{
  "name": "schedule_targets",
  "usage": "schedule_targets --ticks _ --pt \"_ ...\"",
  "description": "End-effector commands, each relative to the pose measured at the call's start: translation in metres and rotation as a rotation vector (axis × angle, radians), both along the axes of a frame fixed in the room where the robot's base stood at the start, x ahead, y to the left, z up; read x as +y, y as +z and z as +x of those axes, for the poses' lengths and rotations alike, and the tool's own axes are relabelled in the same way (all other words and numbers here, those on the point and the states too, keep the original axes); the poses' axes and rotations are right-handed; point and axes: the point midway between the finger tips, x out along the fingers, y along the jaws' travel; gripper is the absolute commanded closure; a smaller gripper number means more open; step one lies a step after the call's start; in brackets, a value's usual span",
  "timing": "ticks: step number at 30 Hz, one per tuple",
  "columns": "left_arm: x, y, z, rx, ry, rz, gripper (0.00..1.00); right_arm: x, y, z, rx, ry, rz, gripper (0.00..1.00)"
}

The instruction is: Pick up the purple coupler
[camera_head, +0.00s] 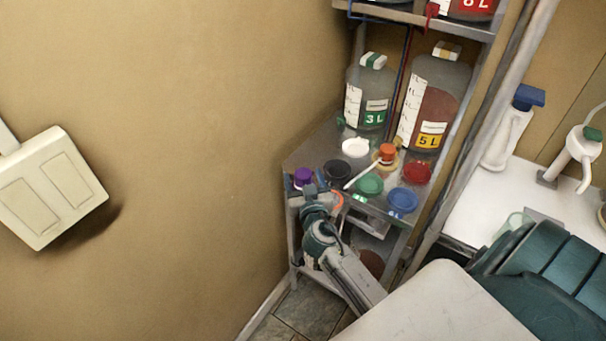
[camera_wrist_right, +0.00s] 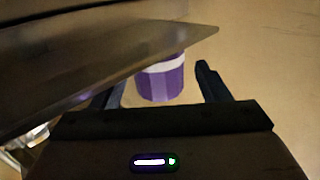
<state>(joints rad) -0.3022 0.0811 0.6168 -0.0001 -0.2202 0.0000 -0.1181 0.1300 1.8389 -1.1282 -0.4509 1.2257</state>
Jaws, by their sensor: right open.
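The purple coupler (camera_head: 303,176) stands at the left corner of the metal shelf, near its edge. In the right wrist view the coupler (camera_wrist_right: 161,84) shows a purple body with a white band, and its top is partly hidden behind a grey plate edge. My right gripper (camera_head: 312,192) is at the shelf corner, just in front of the coupler. Its jaws (camera_wrist_right: 158,80) are open, with one dark finger on either side of the coupler in the wrist view. I cannot tell how far the coupler lies between them. My left gripper is not in view.
Black (camera_head: 337,170), white (camera_head: 355,147), green (camera_head: 369,184), red (camera_head: 417,173) and blue (camera_head: 403,200) round pieces and an orange-capped piece (camera_head: 387,153) stand close by on the shelf (camera_head: 318,148). Two jugs, 3 L (camera_head: 371,90) and 5 L (camera_head: 434,100), stand behind. A wall is at left.

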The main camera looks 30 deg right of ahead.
Motion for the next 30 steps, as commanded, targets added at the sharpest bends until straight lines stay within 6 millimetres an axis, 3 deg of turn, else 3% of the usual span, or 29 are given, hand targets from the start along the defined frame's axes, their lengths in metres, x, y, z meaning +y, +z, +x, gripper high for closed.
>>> schedule_targets --ticks 1,6,13,14,21,22,30 --pt "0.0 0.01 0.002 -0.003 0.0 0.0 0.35 -0.003 0.006 0.007 0.001 -0.001 -0.002 0.31" --pt "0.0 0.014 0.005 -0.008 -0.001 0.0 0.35 -0.009 0.002 0.021 0.001 0.0 0.0 0.31" --pt "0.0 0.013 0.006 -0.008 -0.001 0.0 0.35 -0.01 0.0 0.023 0.0 0.0 0.001 0.31" --pt "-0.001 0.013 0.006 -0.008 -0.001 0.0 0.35 -0.01 0.0 0.023 0.0 0.0 0.001 0.33" --pt "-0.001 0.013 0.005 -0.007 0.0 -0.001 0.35 -0.01 0.0 0.023 0.0 0.0 0.001 0.8" --pt "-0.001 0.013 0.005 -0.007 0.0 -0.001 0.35 -0.01 0.0 0.022 0.0 0.0 0.001 0.83" --pt "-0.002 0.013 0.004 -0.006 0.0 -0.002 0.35 -0.01 0.001 0.023 0.0 0.0 0.001 0.83"
